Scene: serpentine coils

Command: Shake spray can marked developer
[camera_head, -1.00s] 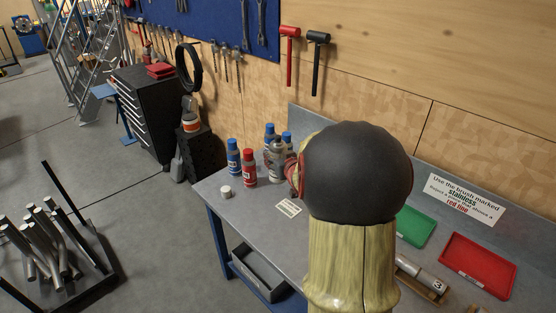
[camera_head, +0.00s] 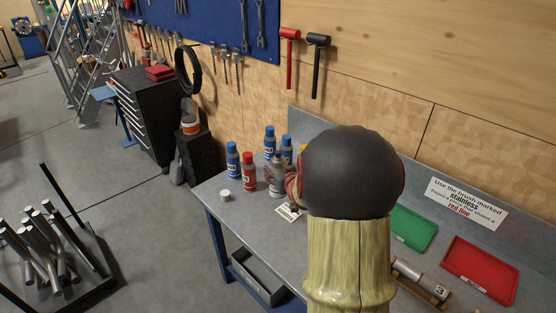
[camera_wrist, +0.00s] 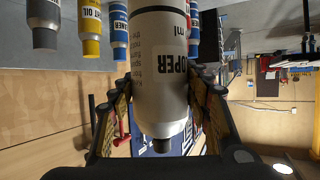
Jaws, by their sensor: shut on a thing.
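A pale grey spray can (camera_wrist: 160,95) fills the middle of the wrist view, upside down in the picture, its nozzle end at the bottom. The part of its label that shows reads "OPER". My gripper (camera_wrist: 163,85) is shut on it, one finger on each side. In the head view the grey can (camera_head: 277,178) stands out just left of my arm, about upright, over the left part of the bench. My fingers are mostly hidden there behind my arm. I cannot tell how far the can is above the bench top.
A red can (camera_head: 248,172) and blue cans (camera_head: 232,161) stand close by on the bench (camera_head: 255,225). A white round piece (camera_head: 226,196) lies near the left edge. A yellow oil can (camera_wrist: 91,35) shows in the wrist view. Green (camera_head: 412,228) and red (camera_head: 480,268) trays lie right.

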